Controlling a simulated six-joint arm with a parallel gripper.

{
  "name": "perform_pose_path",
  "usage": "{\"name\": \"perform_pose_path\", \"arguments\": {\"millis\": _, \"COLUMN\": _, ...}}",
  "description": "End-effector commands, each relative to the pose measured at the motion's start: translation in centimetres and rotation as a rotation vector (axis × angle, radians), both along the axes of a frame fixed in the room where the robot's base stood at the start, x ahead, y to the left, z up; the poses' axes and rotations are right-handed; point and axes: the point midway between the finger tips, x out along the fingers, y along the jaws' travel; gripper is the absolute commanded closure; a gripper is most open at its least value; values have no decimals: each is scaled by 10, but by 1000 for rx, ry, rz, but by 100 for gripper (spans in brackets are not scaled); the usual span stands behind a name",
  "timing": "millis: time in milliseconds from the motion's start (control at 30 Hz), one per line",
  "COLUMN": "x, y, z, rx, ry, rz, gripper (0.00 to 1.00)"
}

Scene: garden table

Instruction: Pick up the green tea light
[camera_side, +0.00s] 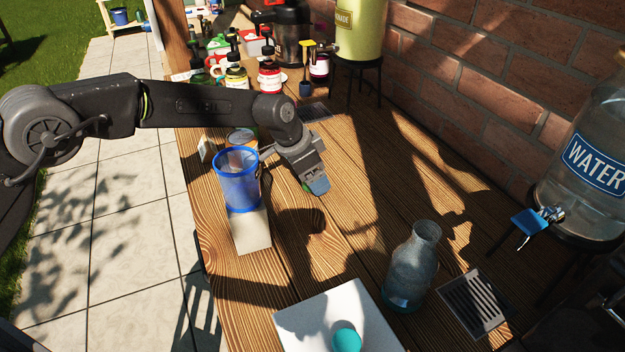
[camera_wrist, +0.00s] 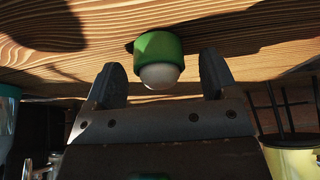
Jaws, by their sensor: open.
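The green tea light (camera_wrist: 150,45) is a small green cup with a white domed top, on the wooden table in the wrist view. My gripper (camera_wrist: 160,75) is open, with one finger on each side of it and a gap to both. The tea light's white top reaches in between the fingertips; I cannot tell how deep. In the side view my gripper (camera_side: 314,186) is low over the table, right of a blue cup. The tea light is mostly hidden there behind the fingers.
The blue translucent cup (camera_side: 237,182) stands on a pale block (camera_side: 249,231) close left of my gripper. A glass bottle (camera_side: 412,265) and a white board (camera_side: 375,325) with a teal round thing (camera_side: 346,341) are nearer the camera. Several bottles crowd the far end.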

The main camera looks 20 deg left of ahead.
Motion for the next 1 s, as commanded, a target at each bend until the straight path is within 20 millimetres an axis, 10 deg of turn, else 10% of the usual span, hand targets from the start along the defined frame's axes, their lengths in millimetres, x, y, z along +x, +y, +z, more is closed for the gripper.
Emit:
{"name": "perform_pose_path", "arguments": {"millis": 300, "x": 2, "y": -2, "z": -5, "rx": -1, "ry": -1, "rz": 0, "gripper": 22}}
{"name": "perform_pose_path", "arguments": {"millis": 833, "x": 2, "y": -2, "z": -5, "rx": -1, "ry": -1, "rz": 0, "gripper": 72}}
{"name": "perform_pose_path", "arguments": {"millis": 1000, "x": 2, "y": -2, "z": -5, "rx": -1, "ry": -1, "rz": 0, "gripper": 73}}
